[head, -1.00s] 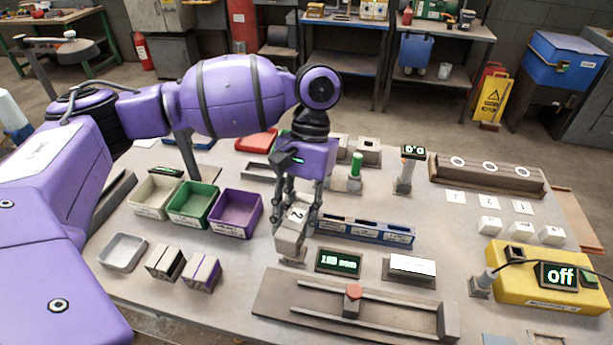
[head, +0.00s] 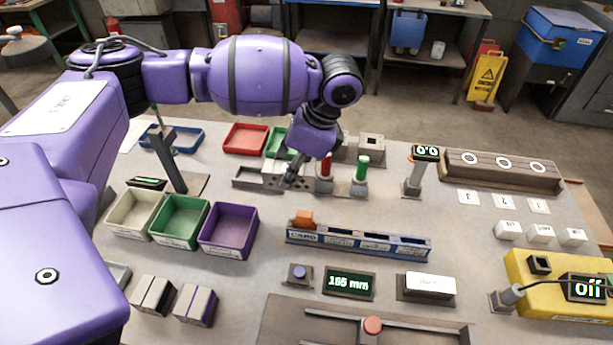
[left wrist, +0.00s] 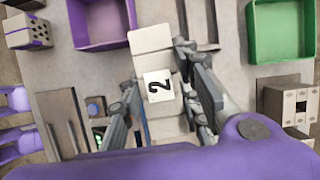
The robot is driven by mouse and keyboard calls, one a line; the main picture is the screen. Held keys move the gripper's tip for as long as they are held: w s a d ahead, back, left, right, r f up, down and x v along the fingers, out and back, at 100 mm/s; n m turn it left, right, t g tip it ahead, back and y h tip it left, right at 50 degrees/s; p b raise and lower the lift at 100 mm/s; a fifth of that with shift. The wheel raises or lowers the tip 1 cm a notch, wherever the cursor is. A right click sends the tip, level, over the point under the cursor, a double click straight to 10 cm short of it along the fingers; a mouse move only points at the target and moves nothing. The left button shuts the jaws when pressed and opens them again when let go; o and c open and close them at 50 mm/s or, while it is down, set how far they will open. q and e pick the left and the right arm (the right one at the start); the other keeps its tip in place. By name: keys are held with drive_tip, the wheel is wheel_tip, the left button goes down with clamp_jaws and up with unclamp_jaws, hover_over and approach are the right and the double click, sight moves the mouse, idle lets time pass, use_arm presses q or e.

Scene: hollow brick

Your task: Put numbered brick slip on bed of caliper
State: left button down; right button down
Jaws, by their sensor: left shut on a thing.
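My left gripper (left wrist: 165,100) is shut on a pale brick piece marked "2" (left wrist: 158,86) in the left wrist view, a finger on each side. In the head view this gripper (head: 290,180) hangs over the back middle of the bench, pointing down. The piece is hard to make out there. A display (head: 349,283) above the caliper reads about 166 mm. My right gripper is not in view.
White, green and purple bins (head: 228,231) stand left of a blue card rack (head: 365,241) with an orange piece (head: 303,219) in it. Red and green posts (head: 362,172) stand close right of my gripper. A yellow unit (head: 560,285) reads "off".

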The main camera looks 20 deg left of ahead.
use_arm(q)
drive_tip(key=shift+w+a+f+m, duration=0.1)
drive_tip(key=shift+a+f+m, duration=0.1)
drive_tip(key=shift+m, duration=0.1)
wheel_tip(320, 180, down, 10)
drive_tip(key=shift+w+r+b, duration=0.1)
drive_tip(key=shift+r+b, duration=0.05)
drive_tip(key=shift+b, duration=0.2)
drive_tip(key=c, duration=1.3)
unclamp_jaws()
drive_tip(key=shift+f, duration=0.2)
drive_tip(key=shift+r, duration=0.1)
